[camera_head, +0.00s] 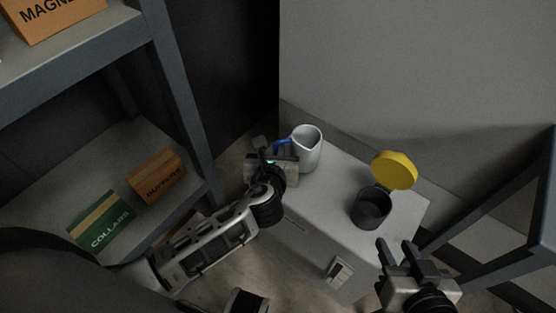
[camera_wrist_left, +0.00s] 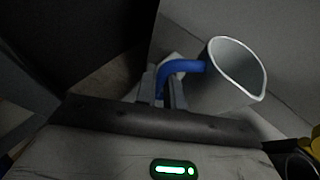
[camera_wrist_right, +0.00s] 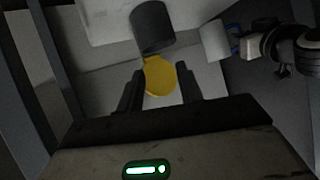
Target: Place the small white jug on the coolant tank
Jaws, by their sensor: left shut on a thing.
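The small white jug (camera_head: 307,150) has a blue handle and stands upright at the back left of the coolant tank's pale top; whether it rests there or hangs just above I cannot tell. My left gripper (camera_head: 279,150) is shut on the jug's blue handle (camera_wrist_left: 182,68). The jug also shows in the left wrist view (camera_wrist_left: 225,80) and the right wrist view (camera_wrist_right: 214,40). The coolant tank (camera_head: 340,190) is a pale box with a dark round filler neck and a raised yellow cap. My right gripper (camera_head: 398,252) is open and empty, near the tank's front right corner.
The dark filler neck (camera_head: 371,207) and yellow cap (camera_head: 395,170) stick up on the tank's right part. A shelf with a green box (camera_head: 97,222) and an orange box (camera_head: 157,176) stands at left. A grey wall is behind; a dark frame (camera_head: 490,205) is at right.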

